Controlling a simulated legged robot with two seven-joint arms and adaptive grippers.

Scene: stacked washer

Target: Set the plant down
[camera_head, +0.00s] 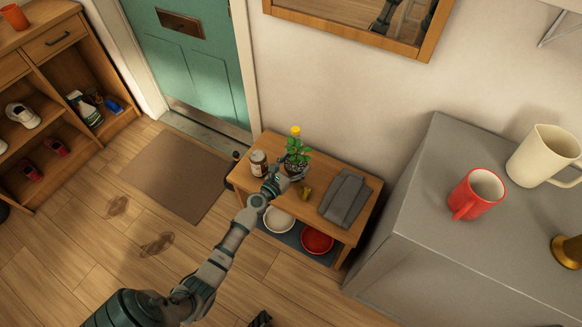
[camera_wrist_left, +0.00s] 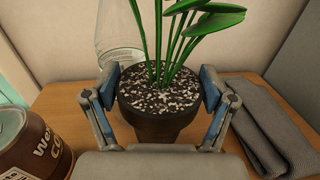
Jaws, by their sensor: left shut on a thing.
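My left gripper (camera_head: 285,179) is shut on the plant's pot. In the left wrist view the pot (camera_wrist_left: 158,122) is upright, with speckled soil, and the fingers of my left gripper (camera_wrist_left: 160,88) press on both its sides. The bench top (camera_wrist_left: 75,98) is close below it; whether the pot touches it is hidden. My right gripper does not show clearly.
A brown jar (camera_head: 259,163) stands left of the plant and a folded grey cloth (camera_head: 345,198) lies to its right. A small yellowish object (camera_head: 305,192) is in front. A clear bottle (camera_wrist_left: 118,35) stands behind the pot.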

